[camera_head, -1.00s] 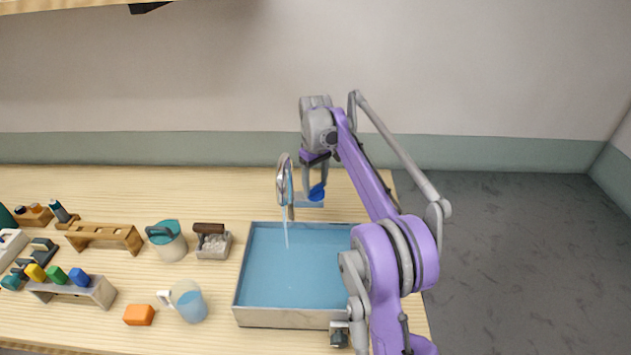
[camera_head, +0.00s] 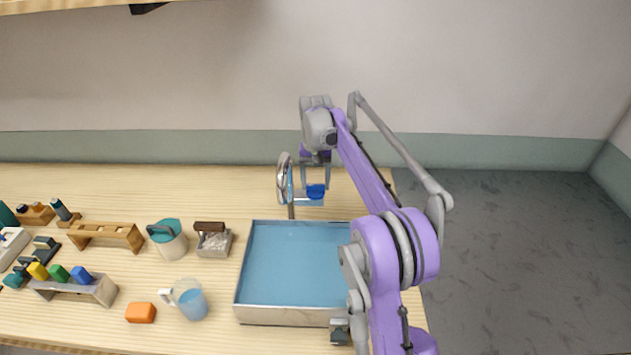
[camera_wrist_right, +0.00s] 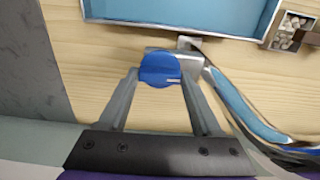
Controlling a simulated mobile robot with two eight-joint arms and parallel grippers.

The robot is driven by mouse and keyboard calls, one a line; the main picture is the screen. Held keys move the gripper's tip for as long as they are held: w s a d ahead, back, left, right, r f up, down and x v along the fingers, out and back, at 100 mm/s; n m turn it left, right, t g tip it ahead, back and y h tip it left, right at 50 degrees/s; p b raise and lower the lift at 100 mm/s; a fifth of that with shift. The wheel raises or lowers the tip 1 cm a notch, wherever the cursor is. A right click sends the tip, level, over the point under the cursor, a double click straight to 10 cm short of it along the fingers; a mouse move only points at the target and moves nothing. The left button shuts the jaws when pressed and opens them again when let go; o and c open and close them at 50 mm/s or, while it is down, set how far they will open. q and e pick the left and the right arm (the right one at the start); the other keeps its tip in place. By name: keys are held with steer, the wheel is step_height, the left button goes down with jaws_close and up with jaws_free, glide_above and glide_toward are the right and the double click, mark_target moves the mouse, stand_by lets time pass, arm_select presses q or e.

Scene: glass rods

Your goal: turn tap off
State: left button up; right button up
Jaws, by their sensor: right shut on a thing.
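The tap (camera_head: 285,178) stands behind the blue basin (camera_head: 295,265), with its curved spout toward the basin. No water stream shows below the spout. The tap's blue knob (camera_head: 316,191) is at its right side. My right gripper (camera_head: 315,187) reaches down from above and is shut on the knob. In the right wrist view the round blue knob (camera_wrist_right: 160,68) sits between the two fingertips, and a white mark on it points right. The spout (camera_wrist_right: 245,110) shows there to the right. My left gripper is not in view.
Left of the basin are a teal-lidded pot (camera_head: 168,240), a small box with a brown block (camera_head: 213,240), a mug of blue liquid (camera_head: 187,298), an orange block (camera_head: 141,313) and wooden racks (camera_head: 105,236). The table behind the pot is clear.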

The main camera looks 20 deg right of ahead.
mark_target(315, 185)
stand_by(0.4)
steer(key=o, duration=1.4)
step_height(315, 185, up, 11)
steer(key=shift+f, duration=0.1)
steer(key=shift+s+f, duration=0.1)
